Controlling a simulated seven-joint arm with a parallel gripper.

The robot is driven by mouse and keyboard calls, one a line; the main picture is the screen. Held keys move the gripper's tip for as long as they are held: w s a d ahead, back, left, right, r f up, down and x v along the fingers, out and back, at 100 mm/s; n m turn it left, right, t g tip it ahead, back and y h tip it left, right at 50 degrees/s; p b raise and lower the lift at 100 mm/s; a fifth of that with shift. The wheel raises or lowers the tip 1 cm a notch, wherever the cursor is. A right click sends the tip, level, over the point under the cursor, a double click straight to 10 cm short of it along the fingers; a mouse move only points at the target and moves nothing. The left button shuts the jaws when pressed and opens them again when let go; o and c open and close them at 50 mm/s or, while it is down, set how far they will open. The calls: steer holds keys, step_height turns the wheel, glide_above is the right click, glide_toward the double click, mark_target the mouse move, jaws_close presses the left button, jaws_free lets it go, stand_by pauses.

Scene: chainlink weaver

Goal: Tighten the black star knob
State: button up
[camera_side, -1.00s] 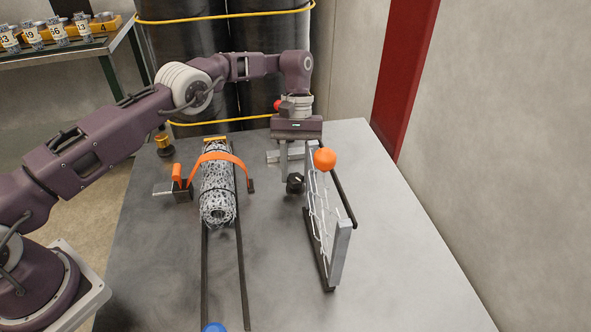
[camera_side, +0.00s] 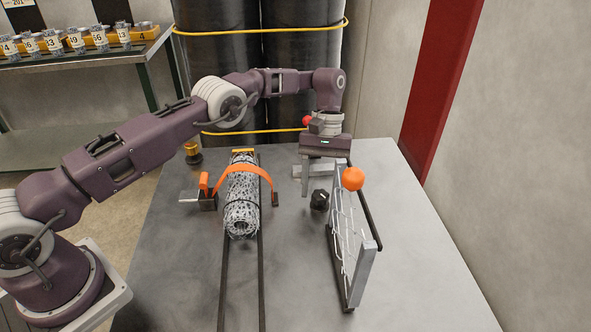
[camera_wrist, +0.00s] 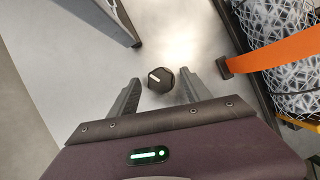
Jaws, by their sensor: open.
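The black star knob (camera_side: 319,199) stands at the left side of the upright mesh frame (camera_side: 350,240) in the side view. In the wrist view the knob (camera_wrist: 160,80) is dark with a pale bar across its top. My gripper (camera_side: 321,191) is open and points down at the knob. In the wrist view my gripper (camera_wrist: 157,76) has one finger on each side of the knob, with gaps visible beside it. I cannot tell whether the fingertips reach down to the knob's height. The right finger is partly hidden behind the frame in the side view.
A mesh roll (camera_side: 242,205) under an orange strap (camera_side: 245,171) lies to the left, above dark rails (camera_side: 221,285). The table's right front (camera_side: 430,285) is clear.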

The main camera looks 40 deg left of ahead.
steer(key=n+h, duration=0.1)
steer(key=n, duration=0.3)
steer(key=shift+s+a+r+t, duration=0.1)
steer(key=shift+t, duration=0.3)
steer(key=n+t+h, duration=0.1)
steer(key=n, duration=0.2)
steer(key=shift+s+n, duration=0.1)
steer(key=shift+n, duration=0.3)
steer(key=n+t, duration=0.2)
steer(key=n, duration=0.2)
steer(key=shift+s+n, duration=0.15)
steer(key=shift+n, duration=0.15)
steer(key=n+t, duration=0.1)
steer(key=n, duration=0.3)
steer(key=shift+s+t, duration=0.1)
steer(key=shift+t, duration=0.3)
steer(key=s+a+r+m+t+y, duration=0.1)
steer(key=s+a+r+m, duration=0.1)
steer(key=s+r+m, duration=0.6)
steer(key=s+a+r+m+y, duration=0.15)
steer(key=s+r, duration=0.35)
steer(key=r, duration=0.7)
steer(key=s+a+r+m+t+y, duration=0.1)
steer(key=s+r+m, duration=0.3)
steer(key=s, duration=0.5)
steer(key=shift+s+a+r+m+t, duration=0.15)
steer(key=shift+a+m+t, duration=0.15)
steer(key=shift+a+m, duration=0.55)
